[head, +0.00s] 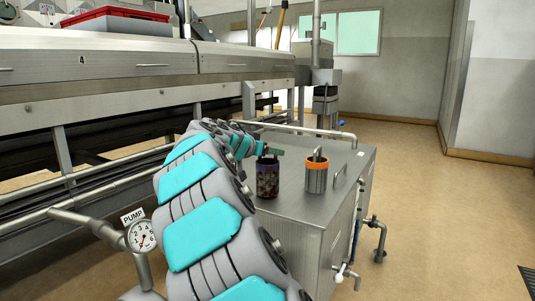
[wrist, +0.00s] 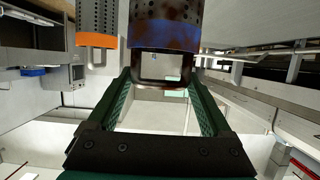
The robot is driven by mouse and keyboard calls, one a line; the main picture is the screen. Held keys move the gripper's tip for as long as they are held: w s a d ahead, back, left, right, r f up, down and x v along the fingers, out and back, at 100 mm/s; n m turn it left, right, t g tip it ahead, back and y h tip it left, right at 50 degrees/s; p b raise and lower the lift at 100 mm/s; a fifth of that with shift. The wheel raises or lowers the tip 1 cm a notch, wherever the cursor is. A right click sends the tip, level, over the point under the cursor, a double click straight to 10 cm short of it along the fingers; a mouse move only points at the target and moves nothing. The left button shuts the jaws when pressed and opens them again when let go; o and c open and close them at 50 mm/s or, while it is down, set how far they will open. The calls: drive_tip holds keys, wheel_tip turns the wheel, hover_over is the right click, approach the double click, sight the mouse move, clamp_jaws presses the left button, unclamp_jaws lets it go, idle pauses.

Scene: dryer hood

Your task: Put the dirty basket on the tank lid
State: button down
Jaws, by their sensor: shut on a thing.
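The dirty basket (head: 267,179), dark and stained brown with a blue band (wrist: 178,44), is at the tank lid (head: 290,182), left of the other basket in the head view. My gripper (head: 267,153) is at its top. In the wrist view my gripper's dark green fingers (wrist: 160,84) are shut on the basket's handle (wrist: 161,80). The basket looks upright. Whether its bottom rests on the lid or hangs just above it, I cannot tell. My arm hides part of the lid's left side.
A cleaner basket with an orange rim (head: 317,176) stands on the lid close to the right; it also shows in the wrist view (wrist: 96,40). A lid handle (head: 340,174) is beyond it. A pump gauge (head: 142,236) and pipes are at left. The floor at right is clear.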

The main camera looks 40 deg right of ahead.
drive_tip(key=shift+f, duration=0.4)
unclamp_jaws()
drive_tip(key=shift+r, duration=0.1)
drive_tip(key=shift+r, duration=0.2)
drive_tip(key=v, duration=1.2)
drive_tip(key=shift+f, duration=0.15)
